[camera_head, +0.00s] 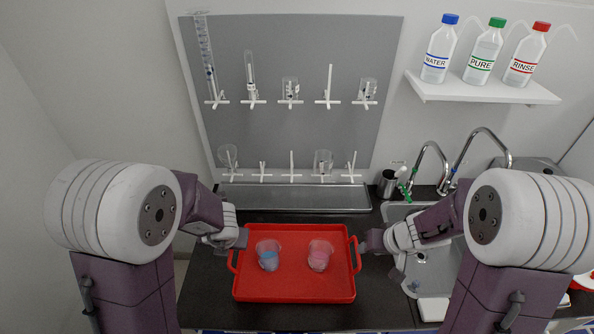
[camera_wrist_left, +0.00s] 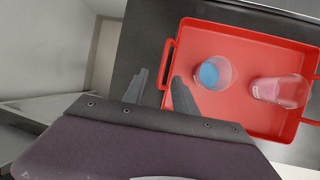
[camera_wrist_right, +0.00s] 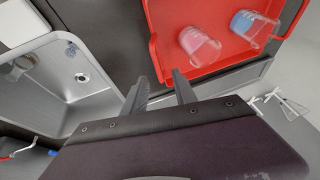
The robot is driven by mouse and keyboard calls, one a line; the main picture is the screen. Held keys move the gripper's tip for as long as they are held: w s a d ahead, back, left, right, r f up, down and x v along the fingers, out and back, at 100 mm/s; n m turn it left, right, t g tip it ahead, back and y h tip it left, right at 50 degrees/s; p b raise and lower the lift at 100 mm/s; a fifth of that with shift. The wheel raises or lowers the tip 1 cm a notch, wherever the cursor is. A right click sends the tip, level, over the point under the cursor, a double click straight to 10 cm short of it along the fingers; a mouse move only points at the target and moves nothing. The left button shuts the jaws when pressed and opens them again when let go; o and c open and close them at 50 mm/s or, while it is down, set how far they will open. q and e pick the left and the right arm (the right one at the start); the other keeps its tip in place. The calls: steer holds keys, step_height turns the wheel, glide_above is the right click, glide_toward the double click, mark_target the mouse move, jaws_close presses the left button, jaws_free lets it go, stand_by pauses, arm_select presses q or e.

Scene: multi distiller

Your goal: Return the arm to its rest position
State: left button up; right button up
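My left gripper (camera_head: 243,238) is at the left side of the red tray (camera_head: 292,293), by its left handle. A beaker with blue contents (camera_head: 268,256) stands in the tray's left half. A beaker with pink contents (camera_head: 320,256) stands in its right half.
The tray rests on a dark counter (camera_head: 210,290). A sink (camera_head: 440,268) with taps lies to the right. A pegboard (camera_head: 300,130) with glassware is behind, above a metal trough (camera_head: 295,198). A shelf (camera_head: 485,90) holds WATER, PURE and RINSE bottles.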

steer(key=shift+a, duration=0.15)
